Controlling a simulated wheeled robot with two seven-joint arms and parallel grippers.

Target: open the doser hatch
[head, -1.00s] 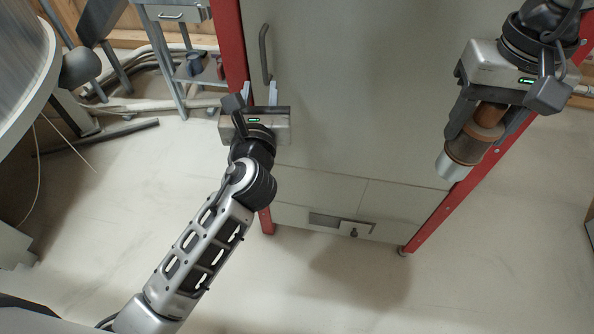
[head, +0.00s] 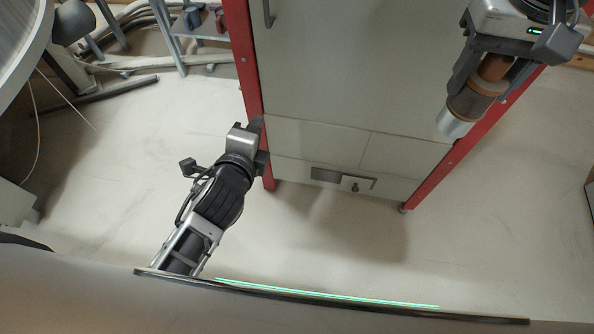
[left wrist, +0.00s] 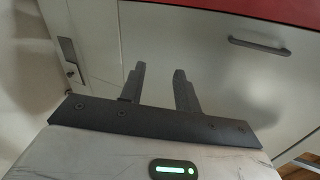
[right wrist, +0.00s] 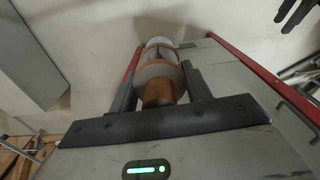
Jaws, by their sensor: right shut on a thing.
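The doser is a tall grey cabinet (head: 350,65) on red legs. Low on its front is a small recessed hatch (head: 365,182) with a dark knob (head: 355,187); its left part looks darker. The left wrist view shows the knob (left wrist: 71,70) at the left. My left gripper (head: 260,140) is at the cabinet's left red leg, left of and above the hatch; in the left wrist view its fingers (left wrist: 158,70) are apart with nothing between them. My right gripper (head: 483,88) is shut on a brown and grey cylinder (head: 467,106), right of the hatch.
A dark bar handle (head: 268,13) is on the upper cabinet front; the left wrist view shows a dark bar handle (left wrist: 270,47) too. A grey rack (head: 190,30) and hoses stand at the back left. The pale floor (head: 330,245) before the cabinet is clear.

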